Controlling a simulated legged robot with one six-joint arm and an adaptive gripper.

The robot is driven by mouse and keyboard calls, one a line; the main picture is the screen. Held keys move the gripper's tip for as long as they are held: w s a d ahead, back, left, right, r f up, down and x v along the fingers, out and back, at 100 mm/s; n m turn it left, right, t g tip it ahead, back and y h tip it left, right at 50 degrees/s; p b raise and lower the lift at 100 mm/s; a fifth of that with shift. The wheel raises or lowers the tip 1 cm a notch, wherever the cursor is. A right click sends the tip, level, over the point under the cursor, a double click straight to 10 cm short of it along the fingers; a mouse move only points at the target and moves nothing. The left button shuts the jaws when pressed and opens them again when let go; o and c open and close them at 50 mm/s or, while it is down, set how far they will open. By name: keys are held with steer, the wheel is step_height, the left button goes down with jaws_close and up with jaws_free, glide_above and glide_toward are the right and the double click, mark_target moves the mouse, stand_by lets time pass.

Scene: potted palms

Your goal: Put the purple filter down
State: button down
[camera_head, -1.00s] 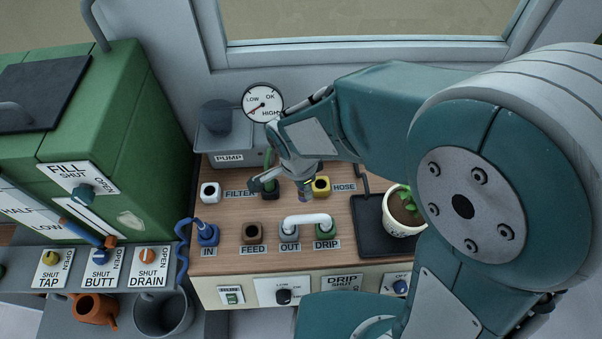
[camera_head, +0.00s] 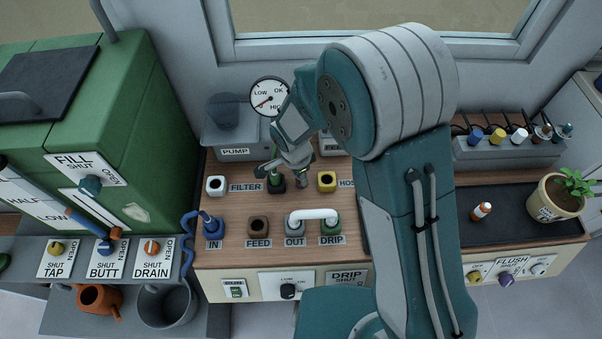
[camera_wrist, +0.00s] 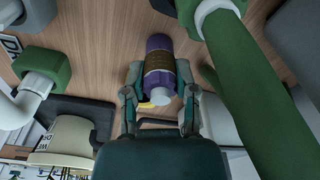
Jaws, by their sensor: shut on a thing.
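The purple filter (camera_wrist: 159,48), with a brown band and a pale end, sits between the two fingers of my gripper (camera_wrist: 159,84) in the wrist view. The fingers are closed on it at the band. In the head view my gripper (camera_head: 283,166) is over the back of the wooden bench top, between the white-topped and yellow-topped sockets. The filter (camera_head: 302,182) shows there only as a small dark purple end, close to the wood. I cannot tell whether it touches the wood.
A green-and-black socket (camera_head: 276,183) stands close to the left of the filter, a yellow-topped socket (camera_head: 327,182) to its right. A white pipe (camera_head: 313,215) joins OUT and DRIP in front. A potted plant (camera_head: 556,197) and small bottle (camera_head: 481,211) stand on the right.

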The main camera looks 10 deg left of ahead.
steer(key=shift+a, duration=0.25)
steer(key=shift+c, duration=2)
jaws_free()
steer(key=shift+d, duration=0.35)
steer(key=shift+r, duration=0.1)
step_height(320, 180, up, 12)
steer(key=s+a, duration=0.1)
steer(key=shift+a, duration=0.2)
